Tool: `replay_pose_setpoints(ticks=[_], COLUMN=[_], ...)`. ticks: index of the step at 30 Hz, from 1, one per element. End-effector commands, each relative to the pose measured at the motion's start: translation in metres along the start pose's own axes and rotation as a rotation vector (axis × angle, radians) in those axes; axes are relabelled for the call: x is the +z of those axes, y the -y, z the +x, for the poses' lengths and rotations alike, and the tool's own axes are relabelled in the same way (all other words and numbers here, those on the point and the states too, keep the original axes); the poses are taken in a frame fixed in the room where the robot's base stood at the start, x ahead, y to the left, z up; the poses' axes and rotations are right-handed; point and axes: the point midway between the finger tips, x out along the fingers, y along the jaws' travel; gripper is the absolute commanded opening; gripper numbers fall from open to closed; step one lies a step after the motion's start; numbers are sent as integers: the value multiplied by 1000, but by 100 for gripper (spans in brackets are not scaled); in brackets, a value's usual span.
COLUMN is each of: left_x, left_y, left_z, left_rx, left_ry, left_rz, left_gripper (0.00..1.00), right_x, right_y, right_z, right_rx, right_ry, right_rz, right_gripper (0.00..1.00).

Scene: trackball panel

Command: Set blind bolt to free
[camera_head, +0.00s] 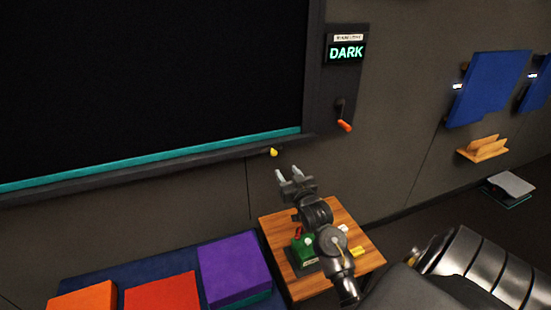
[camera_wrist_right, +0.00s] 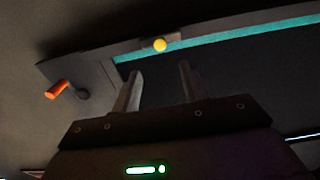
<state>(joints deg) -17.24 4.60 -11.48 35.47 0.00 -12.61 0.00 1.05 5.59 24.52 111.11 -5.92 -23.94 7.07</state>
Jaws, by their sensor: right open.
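A small yellow knob (camera_head: 273,152), which looks like the blind bolt, sits on the lower edge of the dark window frame. It also shows in the right wrist view (camera_wrist_right: 160,45), just beyond and between the fingertips. My right gripper (camera_head: 288,172) is open and empty, a little below and to the right of the knob in the head view. Its two fingers also show apart in the right wrist view (camera_wrist_right: 160,68). I see no contact with the knob. My left gripper is not in view.
A panel beside the window has a display (camera_head: 346,53) reading DARK and an orange-handled crank (camera_head: 344,125). A wooden table (camera_head: 283,226) with a green device (camera_head: 301,246) stands below my right arm. Purple (camera_head: 234,268) and red (camera_head: 161,293) cushions lie at lower left.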

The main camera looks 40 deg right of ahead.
Motion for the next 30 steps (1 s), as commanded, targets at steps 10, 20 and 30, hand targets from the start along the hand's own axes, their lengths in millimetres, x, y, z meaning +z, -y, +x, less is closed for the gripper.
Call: replay_pose_setpoints(ticks=[10, 20, 30], left_x=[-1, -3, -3], left_y=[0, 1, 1], left_z=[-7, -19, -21], left_rx=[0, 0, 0], left_ry=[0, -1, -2], left_rz=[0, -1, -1], left_gripper=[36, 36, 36], right_x=[-4, -3, -1], right_y=[1, 0, 0], right_z=[26, 86, 108], right_rx=[0, 0, 0], right_ry=[-4, -2, -2], right_rz=[1, 1, -1], right_gripper=[44, 44, 44])
